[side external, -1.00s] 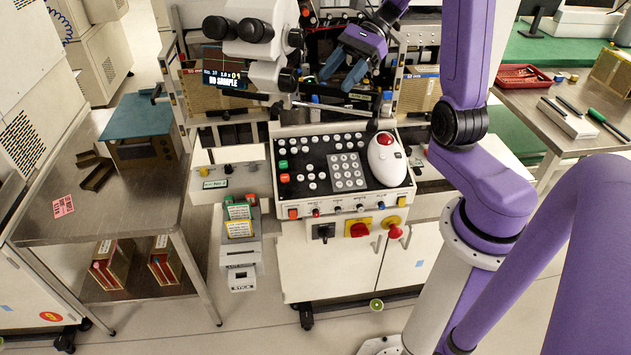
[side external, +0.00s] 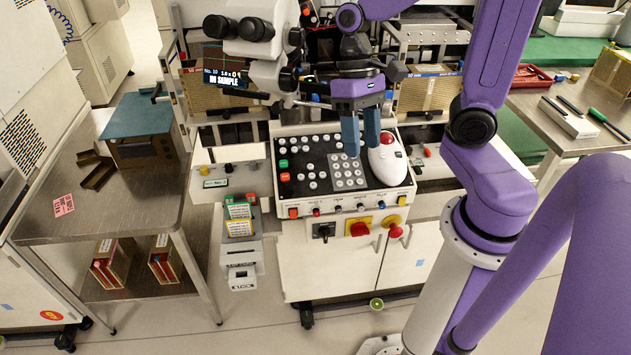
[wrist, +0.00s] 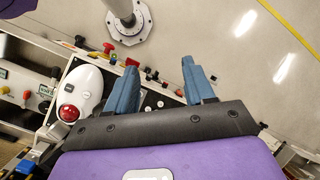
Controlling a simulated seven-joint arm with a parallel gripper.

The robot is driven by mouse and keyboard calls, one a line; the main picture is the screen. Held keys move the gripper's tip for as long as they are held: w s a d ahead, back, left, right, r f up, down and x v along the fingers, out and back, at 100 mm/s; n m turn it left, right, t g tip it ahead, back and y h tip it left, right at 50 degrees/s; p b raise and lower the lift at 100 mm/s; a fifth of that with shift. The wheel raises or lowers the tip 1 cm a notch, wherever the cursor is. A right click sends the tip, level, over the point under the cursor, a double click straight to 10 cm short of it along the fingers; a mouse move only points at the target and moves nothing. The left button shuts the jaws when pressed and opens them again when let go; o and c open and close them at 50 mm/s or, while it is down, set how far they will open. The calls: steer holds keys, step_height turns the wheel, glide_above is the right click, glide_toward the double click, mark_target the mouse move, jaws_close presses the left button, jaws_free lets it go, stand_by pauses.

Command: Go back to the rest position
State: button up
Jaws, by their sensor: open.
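My gripper (side external: 361,145) hangs with its two blue fingers pointing down in front of the machine's control panel (side external: 300,190), over the keypad side as the side view shows it. The fingers are apart with nothing between them. In the wrist view my gripper (wrist: 158,80) shows both blue fingers spread, with panel and floor behind them. The white mouse-like controller with a red ball (side external: 387,160) is just right of the fingers in the side view. I cannot tell the exact gap between fingers and panel.
A microscope (side external: 255,40) stands left of my gripper. A small screen (side external: 223,68) hangs beside it. A steel table (side external: 150,205) with a teal-topped box (side external: 140,125) is at left. A bench at right holds a red tray (side external: 530,76).

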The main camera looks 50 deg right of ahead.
steer(key=s+a+n+t+h, duration=0.2)
steer(key=s+n+t, duration=0.1)
steer(key=s+n, duration=0.6)
steer(key=shift+f+n+t, duration=0.4)
steer(key=shift+f+n, duration=0.05)
steer(key=shift+n, duration=1.95)
steer(key=shift+a, duration=0.1)
